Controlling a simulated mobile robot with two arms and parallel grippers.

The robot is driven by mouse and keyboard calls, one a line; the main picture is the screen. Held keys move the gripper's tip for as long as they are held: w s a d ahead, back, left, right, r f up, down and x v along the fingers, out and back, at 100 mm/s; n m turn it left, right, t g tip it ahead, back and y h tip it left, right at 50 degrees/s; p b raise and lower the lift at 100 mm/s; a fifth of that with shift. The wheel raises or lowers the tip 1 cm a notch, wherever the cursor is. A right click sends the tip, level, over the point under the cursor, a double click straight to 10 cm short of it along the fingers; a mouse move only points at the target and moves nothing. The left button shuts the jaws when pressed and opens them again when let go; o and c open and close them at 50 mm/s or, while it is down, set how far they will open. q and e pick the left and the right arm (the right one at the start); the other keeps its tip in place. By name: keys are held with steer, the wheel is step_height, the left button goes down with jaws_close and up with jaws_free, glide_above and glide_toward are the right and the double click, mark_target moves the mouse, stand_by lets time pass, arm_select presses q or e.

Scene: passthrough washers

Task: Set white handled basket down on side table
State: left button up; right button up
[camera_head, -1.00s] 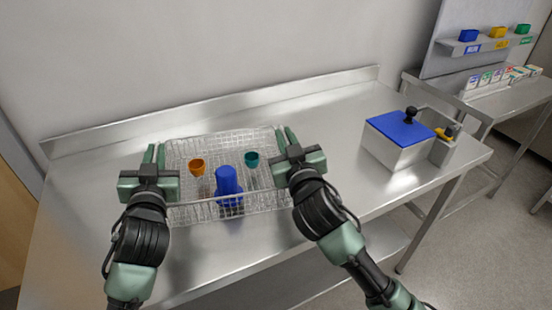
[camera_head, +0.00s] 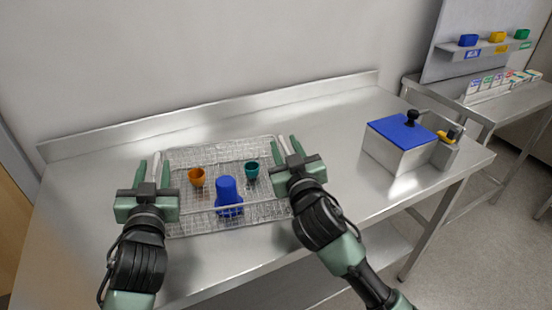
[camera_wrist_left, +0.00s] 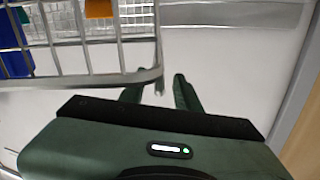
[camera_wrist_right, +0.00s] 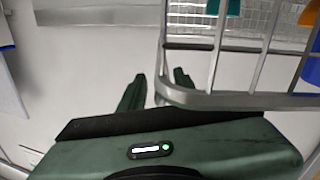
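The wire basket (camera_head: 191,222) with white handles rests on the steel table (camera_head: 340,140), in front of the table's raised back edge. It holds an orange cup (camera_head: 196,177), a blue vessel (camera_head: 227,191) and a teal cup (camera_head: 252,170). My left gripper (camera_head: 155,168) is open at the basket's left side, with the white handle (camera_head: 157,166) showing between its fingers. My right gripper (camera_head: 288,150) is open at the right side, its fingers apart around the other handle (camera_head: 286,147). Both wrist views show spread fingers beside the basket's corners (camera_wrist_left: 150,75) (camera_wrist_right: 172,92).
A metal box (camera_head: 397,153) with a blue lid (camera_head: 402,132) and black knob stands at the table's right end. Bare table lies between basket and box. A second table (camera_head: 500,110) at the far right carries small boxes, below a shelf (camera_head: 480,46) with coloured bins.

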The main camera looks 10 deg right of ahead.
arm_select(q)
steer(key=s, duration=0.9)
steer(key=shift+d, duration=0.15)
steer(key=shift+s, duration=0.2)
arm_select(e)
steer(key=shift+s, duration=0.2)
steer(key=s, duration=1.1)
steer(key=shift+s+d, duration=0.15)
steer(key=shift+s, duration=0.25)
arm_select(q)
steer(key=shift+r, duration=0.1)
arm_select(e)
steer(key=shift+r, duration=0.15)
